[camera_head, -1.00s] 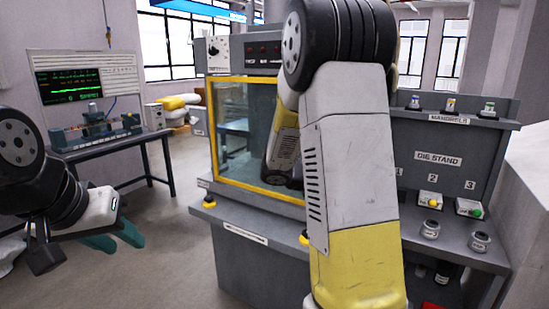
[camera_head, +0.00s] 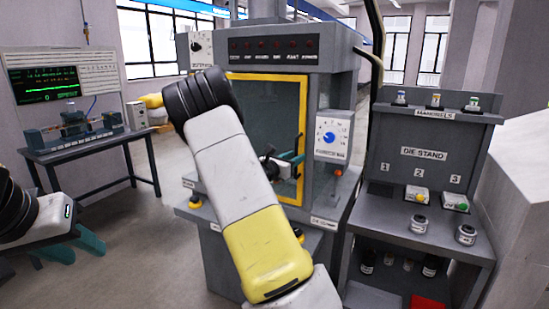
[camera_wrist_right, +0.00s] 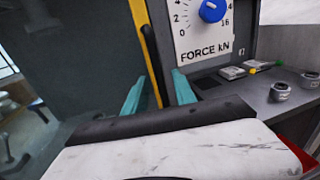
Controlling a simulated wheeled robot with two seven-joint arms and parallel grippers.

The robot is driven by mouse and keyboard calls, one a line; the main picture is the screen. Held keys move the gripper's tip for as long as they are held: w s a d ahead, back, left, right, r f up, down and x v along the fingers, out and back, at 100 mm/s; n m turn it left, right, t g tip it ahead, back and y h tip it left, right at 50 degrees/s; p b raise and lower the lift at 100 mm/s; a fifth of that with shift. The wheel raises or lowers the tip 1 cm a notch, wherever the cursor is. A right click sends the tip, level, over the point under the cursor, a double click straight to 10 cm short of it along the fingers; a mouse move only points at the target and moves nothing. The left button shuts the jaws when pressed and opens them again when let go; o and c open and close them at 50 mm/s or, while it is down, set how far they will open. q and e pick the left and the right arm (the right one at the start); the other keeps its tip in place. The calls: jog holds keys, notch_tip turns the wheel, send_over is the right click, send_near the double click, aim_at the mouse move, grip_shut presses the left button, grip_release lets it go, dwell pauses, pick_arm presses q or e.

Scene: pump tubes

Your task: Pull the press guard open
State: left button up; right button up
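The press guard is a dark glass pane in a yellow frame (camera_head: 268,76) on the front of the grey press, and it stands closed across the opening. My right arm hides its lower left part. My right gripper (camera_head: 291,160) is at the guard's right edge, with its teal fingers apart. In the right wrist view, the fingers (camera_wrist_right: 158,92) stand on either side of the yellow frame edge (camera_wrist_right: 147,48), with visible gaps. My left gripper (camera_head: 82,250) is open and empty at the lower left, away from the press.
A force dial panel (camera_head: 332,138) sits just right of the guard. The die stand (camera_head: 424,175) with several small dies is further right. A bench (camera_head: 85,150) with a monitor (camera_head: 45,84) is at the left. The floor between bench and press is clear.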

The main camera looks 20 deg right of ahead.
jog(key=shift+w+d, duration=0.2)
jog(key=shift+d, duration=0.2)
grip_shut()
dwell(1.2)
